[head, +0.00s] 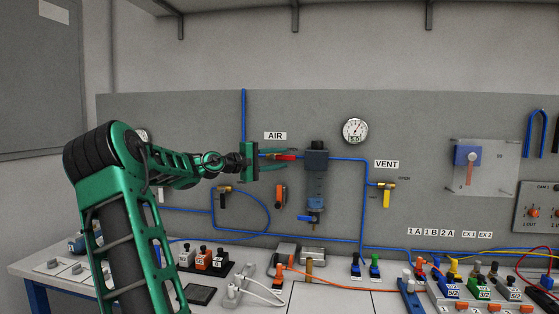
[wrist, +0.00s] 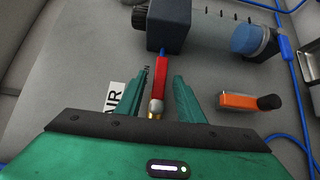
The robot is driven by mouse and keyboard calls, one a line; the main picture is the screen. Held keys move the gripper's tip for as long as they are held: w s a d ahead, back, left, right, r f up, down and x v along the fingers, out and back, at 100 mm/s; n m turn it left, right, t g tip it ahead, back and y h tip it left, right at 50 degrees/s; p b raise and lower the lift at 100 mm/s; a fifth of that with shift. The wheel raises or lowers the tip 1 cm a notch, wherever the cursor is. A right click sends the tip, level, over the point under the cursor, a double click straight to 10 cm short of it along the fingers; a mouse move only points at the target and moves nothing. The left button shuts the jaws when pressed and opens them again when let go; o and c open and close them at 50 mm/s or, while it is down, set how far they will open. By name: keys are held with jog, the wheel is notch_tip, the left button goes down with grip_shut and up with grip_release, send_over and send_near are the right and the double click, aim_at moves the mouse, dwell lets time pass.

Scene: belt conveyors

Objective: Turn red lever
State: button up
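The red lever (wrist: 162,77) sits on a brass valve (wrist: 155,108) beside the AIR label. In the wrist view it lies between the two fingers of my gripper (wrist: 163,88), with a gap visible on each side. In the head view the red lever (head: 285,157) points sideways to the right along the blue pipe. My gripper (head: 284,160) is open around it there, one finger above and one below. I cannot tell whether a finger touches the lever or how deep the fingers reach. The AIR label (head: 275,136) is just above the gripper, and an OPEN mark shows near the lever in the wrist view.
A filter unit (head: 316,185) hangs right of the lever. An orange-handled part (head: 280,195) is on the panel below. A yellow lever (head: 388,187) is under the VENT label (head: 387,164), and a gauge (head: 355,130) is above. Blue hoses cross the grey panel. The bench below holds several fittings.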

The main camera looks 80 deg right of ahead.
jog(key=v, duration=0.8)
jog(key=shift+d, duration=0.1)
jog(key=w+a+f+t+y, duration=0.25)
jog(key=a+f+t, duration=0.2)
jog(key=f, duration=0.45)
jog(key=w+a+f+t+y, duration=0.2)
jog(key=w+a+f+t, duration=0.15)
jog(key=a+f, duration=0.45)
jog(key=w+a+f+t+y, duration=0.2)
jog(key=a+f, duration=0.3)
jog(key=a, duration=0.3)
jog(key=w+a+f+t+y, duration=0.2)
jog(key=w+a+f, duration=0.15)
jog(key=a, duration=0.35)
jog(key=s+a+f+n+y, duration=0.1)
jog(key=s+a+f+y, duration=0.1)
jog(key=a, duration=1)
jog(key=s+a+f+n+y, duration=0.1)
jog(key=s+a+f+y, duration=0.1)
jog(key=a, duration=1)
jog(key=shift+s+a+t, duration=0.15)
jog(key=shift+s+t, duration=0.25)
jog(key=shift+s, duration=0.35)
jog(key=shift+y, duration=0.25)
